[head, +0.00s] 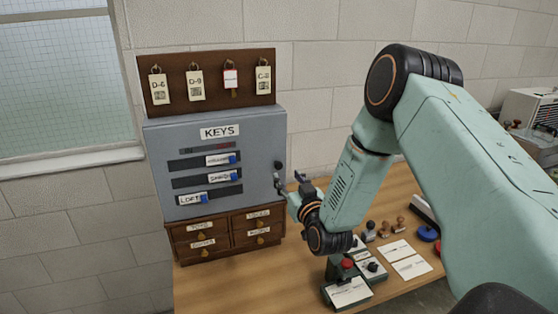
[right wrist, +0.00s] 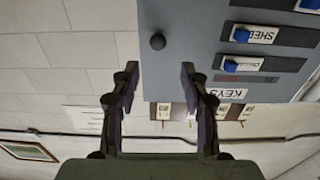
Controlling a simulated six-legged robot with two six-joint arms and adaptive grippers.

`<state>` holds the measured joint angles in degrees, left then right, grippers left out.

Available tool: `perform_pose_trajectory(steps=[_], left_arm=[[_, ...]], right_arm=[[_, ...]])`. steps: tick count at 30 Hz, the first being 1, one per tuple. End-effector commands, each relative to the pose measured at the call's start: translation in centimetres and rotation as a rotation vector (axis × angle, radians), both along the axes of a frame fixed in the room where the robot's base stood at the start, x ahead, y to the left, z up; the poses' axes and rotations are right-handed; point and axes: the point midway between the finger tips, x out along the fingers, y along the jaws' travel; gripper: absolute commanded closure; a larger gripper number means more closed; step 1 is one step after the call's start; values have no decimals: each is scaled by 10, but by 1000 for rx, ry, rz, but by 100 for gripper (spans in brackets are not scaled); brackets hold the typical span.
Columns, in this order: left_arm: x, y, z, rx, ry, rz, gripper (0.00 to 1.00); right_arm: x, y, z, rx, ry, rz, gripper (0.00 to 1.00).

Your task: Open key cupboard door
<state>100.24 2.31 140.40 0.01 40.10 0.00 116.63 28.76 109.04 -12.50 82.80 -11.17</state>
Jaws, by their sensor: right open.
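The grey key cupboard (head: 158,145) stands against the wall with its front shut. It has a KEYS label and three slots with blue-tabbed labels; the top two tabs sit at the right, the LOFT tab further left. A small dark round knob (head: 279,165) is at the front's right edge. My right gripper (head: 288,183) is open and empty beside that edge, just below the knob. In the right wrist view the knob (right wrist: 157,41) lies beyond and between the spread fingertips (right wrist: 160,70), apparently not touched. My left gripper is not in view.
A board with hanging key tags (head: 212,104) is above the cupboard. A small wooden drawer unit (head: 228,228) is beneath it. Stamps (head: 384,229), cards (head: 397,249) and a red-topped device (head: 347,264) lie on the wooden table (head: 215,290), under and beside my right arm.

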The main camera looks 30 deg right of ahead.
Motion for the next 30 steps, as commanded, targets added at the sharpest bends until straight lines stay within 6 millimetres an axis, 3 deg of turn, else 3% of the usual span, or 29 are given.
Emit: perform_pose_trajectory(steps=[15, 30], left_arm=[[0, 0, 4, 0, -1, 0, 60], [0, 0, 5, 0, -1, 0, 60]], right_arm=[[64, -13, -1, -2, 0, 0, 55], [75, -16, -1, 1, 2, -1, 56]])
